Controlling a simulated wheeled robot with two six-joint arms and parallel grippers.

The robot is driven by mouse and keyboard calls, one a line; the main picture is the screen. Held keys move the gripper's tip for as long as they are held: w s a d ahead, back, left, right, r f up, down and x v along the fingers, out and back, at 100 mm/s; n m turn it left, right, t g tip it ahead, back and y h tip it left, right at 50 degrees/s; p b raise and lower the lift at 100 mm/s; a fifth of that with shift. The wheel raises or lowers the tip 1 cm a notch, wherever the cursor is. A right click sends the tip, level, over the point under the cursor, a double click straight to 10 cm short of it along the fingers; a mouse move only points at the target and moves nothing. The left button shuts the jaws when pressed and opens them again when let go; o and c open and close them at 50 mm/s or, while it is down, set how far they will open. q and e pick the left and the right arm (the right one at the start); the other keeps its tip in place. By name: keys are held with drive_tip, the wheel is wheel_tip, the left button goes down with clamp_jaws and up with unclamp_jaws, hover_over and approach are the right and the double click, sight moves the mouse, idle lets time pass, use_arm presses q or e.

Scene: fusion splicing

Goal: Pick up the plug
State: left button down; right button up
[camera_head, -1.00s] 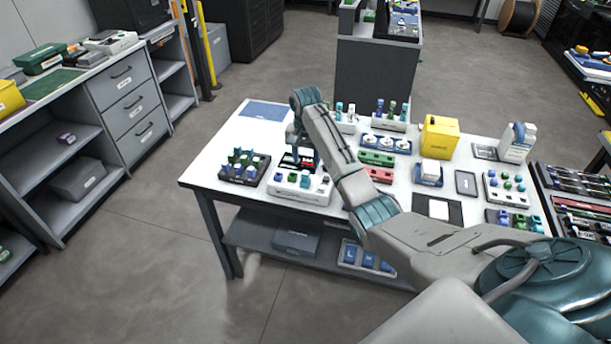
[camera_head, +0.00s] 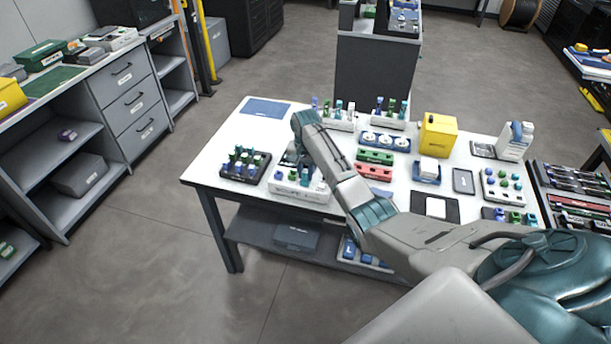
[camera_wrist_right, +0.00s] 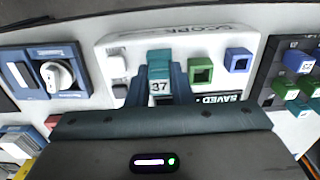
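In the right wrist view a teal plug (camera_wrist_right: 159,58) with a "37" label stands in a white tray (camera_wrist_right: 215,42). The dark blue fingers of my right gripper (camera_wrist_right: 160,72) reach down on both sides of it. They look very close to its sides, but I cannot tell whether they press on it. In the head view my right gripper (camera_head: 291,160) is low over the back of the white tray (camera_head: 300,196) at the table's front edge, partly hidden by my arm. My left gripper is not in view.
A green socket (camera_wrist_right: 201,70) and a blue socket (camera_wrist_right: 239,60) stand right of the plug in the same tray. A dark rack (camera_head: 235,176) of plugs is just left of the tray. A yellow box (camera_head: 438,136) stands farther back on the white table.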

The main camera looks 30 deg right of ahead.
sight(305, 172)
drive_tip(key=shift+c, duration=1)
drive_tip(key=shift+r, duration=0.1)
drive_tip(key=shift+r+b, duration=0.45)
drive_tip(key=shift+r, duration=0.1)
drive_tip(key=shift+s+a+r+b, duration=0.15)
drive_tip(key=shift+r+b, duration=0.15)
drive_tip(key=shift+r, duration=0.25)
drive_tip(key=shift+a+r+b, duration=0.1)
drive_tip(key=shift+r+b, duration=0.15)
drive_tip(key=shift+r, duration=0.25)
drive_tip(key=s+a+r+p, duration=0.1)
drive_tip(key=s+a+p, duration=0.1)
drive_tip(key=s+a, duration=0.8)
drive_tip(key=shift+a+r+p, duration=0.3)
drive_tip(key=shift+a, duration=0.6)
